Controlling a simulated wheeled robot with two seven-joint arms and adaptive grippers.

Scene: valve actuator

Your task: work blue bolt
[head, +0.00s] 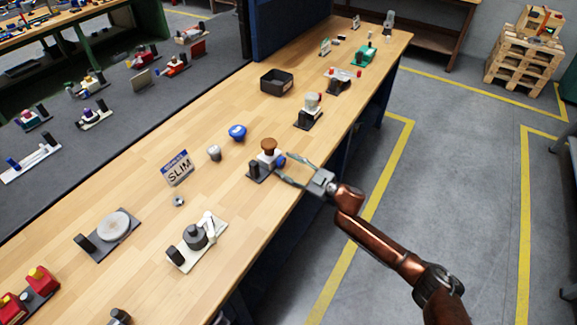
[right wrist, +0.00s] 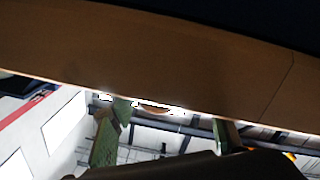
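A small valve unit stands on the wooden bench, with a brown knob (head: 269,146) on top of a pale body and a dark post beside it. A blue bolt (head: 281,160) sticks out of its right side. My right gripper (head: 279,169) is at the bench's right edge, its fingers spread on the side of the bolt; I cannot tell whether they touch it. In the right wrist view the two greenish fingers (right wrist: 166,140) are apart with nothing seen between them. The bolt is not made out there. My left gripper is not in view.
The bench (head: 210,120) also holds a blue round part (head: 237,132), a grey knob (head: 214,153), a SLIM sign (head: 177,168), a black bin (head: 277,82) and a grey valve unit (head: 196,236). Open floor lies right of the bench. In the wrist view a brown surface spans the top.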

